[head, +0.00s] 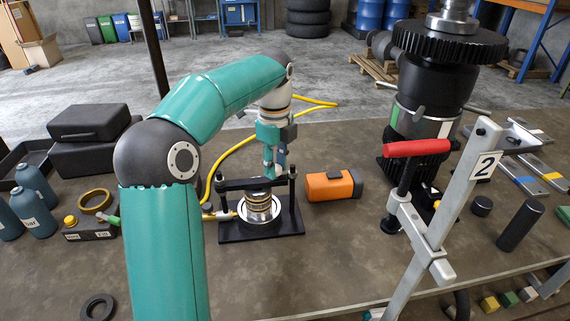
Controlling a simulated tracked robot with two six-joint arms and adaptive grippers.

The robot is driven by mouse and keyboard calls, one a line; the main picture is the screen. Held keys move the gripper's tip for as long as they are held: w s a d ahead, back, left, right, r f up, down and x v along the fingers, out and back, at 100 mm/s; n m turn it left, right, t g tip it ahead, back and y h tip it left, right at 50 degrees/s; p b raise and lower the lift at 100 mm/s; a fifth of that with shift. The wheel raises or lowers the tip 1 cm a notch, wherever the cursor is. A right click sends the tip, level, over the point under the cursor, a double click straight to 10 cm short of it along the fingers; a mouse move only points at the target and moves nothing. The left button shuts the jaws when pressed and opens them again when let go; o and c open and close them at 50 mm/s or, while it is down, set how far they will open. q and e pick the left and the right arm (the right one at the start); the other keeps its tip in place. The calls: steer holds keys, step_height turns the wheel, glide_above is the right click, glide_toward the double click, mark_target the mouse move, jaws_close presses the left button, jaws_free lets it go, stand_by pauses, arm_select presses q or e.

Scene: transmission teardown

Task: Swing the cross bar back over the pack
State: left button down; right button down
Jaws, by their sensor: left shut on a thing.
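The black cross bar (240,184) spans between two black posts on a small press stand (235,232) in the middle of the bench. In this view it passes above the pack (260,206), a ringed stack of brass and steel discs seated in a round silver holder. My left gripper (270,175) comes down from above and behind and is shut on the cross bar, right of its middle. The fingertips partly hide the bar there, so the exact grip is hard to see. My right gripper is not in view.
A yellow hose (228,158) runs to the stand's left side. An orange-and-black block (333,186) lies right of the stand. The gear assembly (432,100) and a red-handled clamp (415,148) stand further right. Bottles (35,182) and black cases (88,122) are at left.

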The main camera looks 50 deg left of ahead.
arm_select(q)
steer(key=c, duration=0.8)
jaws_free()
steer(key=shift+d, duration=0.1)
steer(key=shift+c, duration=0.2)
step_height(320, 180, up, 12)
steer(key=shift+f, duration=0.1)
